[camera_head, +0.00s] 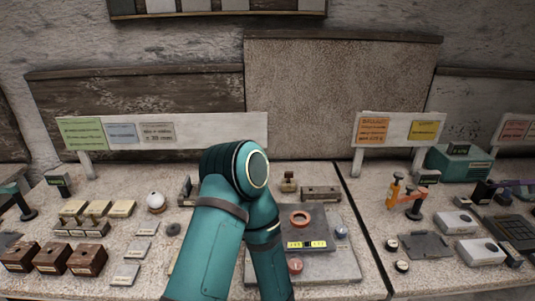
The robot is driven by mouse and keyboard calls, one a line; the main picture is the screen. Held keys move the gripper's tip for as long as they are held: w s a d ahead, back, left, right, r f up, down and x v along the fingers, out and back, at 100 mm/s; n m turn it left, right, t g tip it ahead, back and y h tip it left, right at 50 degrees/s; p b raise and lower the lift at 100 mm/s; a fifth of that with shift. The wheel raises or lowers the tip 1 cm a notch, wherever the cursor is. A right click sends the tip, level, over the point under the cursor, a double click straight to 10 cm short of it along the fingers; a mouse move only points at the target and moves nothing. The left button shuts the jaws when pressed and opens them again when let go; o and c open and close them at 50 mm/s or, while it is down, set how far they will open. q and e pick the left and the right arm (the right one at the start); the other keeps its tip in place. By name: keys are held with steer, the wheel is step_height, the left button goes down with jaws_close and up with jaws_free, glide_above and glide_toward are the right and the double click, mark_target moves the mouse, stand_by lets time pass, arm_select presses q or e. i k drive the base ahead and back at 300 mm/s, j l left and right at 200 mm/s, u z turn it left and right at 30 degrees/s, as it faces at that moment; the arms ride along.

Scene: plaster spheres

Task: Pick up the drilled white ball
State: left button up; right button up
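A white ball (155,200) with a small dark spot on top, which looks like a drilled hole, sits on the left part of the stone-topped table (140,185). It seems to rest on a small dark base. A teal arm of mine rises from the bottom centre and bends back down, with its elbow to the right of the ball. I cannot tell which arm it is. Its gripper is out of the picture or hidden, and the other gripper is not in view either. Nothing covers the ball.
Brown wooden boxes (52,258) and flat grey plates (134,250) lie in front of the ball, with cream blocks (97,208) to its left. A grey panel with an orange ring (300,218) is right of my arm. A white sign board (215,129) stands behind.

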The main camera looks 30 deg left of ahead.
mark_target(155, 200)
steer(key=u, duration=2)
steer(key=z, duration=1.2)
steer(key=u, duration=1.2)
steer(key=j+z, duration=0.2)
steer(key=z, duration=0.3)
steer(key=j+z, duration=0.2)
steer(key=z, duration=0.3)
steer(key=k+j+z, duration=0.1)
steer(key=z, duration=0.35)
steer(key=j, duration=0.1)
